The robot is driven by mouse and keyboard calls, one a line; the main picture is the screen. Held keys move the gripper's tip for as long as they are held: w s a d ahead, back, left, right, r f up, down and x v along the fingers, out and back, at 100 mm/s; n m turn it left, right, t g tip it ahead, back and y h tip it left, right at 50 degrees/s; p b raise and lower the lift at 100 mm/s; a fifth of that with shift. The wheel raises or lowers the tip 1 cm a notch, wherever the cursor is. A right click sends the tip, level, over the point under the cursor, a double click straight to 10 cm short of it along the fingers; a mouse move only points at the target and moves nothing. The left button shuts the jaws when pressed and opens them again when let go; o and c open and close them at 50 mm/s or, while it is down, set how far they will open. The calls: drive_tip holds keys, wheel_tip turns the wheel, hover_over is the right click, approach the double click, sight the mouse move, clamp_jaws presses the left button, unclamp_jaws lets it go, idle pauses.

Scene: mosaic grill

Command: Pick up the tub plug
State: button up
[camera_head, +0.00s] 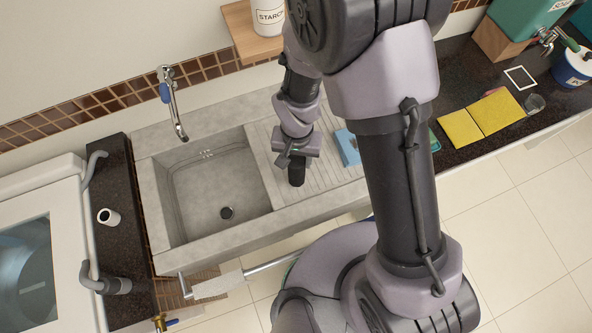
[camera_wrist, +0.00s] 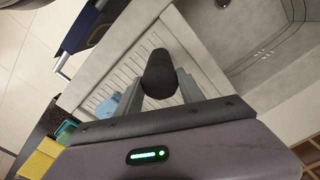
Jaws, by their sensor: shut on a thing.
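The tub plug (camera_head: 296,176) is a small black, rounded cylinder. In the wrist view the plug (camera_wrist: 159,72) sits between the two grey fingers of my gripper (camera_wrist: 160,93), which is shut on it. In the head view my gripper (camera_head: 293,158) points down over the ribbed drainboard of the stone sink, just right of the basin. The plug hangs below the fingers. I cannot tell its exact height above the drainboard.
A blue sponge-like item (camera_head: 347,147) lies right of my gripper. Yellow cloths (camera_head: 482,118) lie on the dark counter. A white washer stands left.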

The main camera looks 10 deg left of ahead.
drive_tip(key=shift+r+p, duration=2.45)
drive_tip(key=shift+r, duration=1.35)
clamp_jaws()
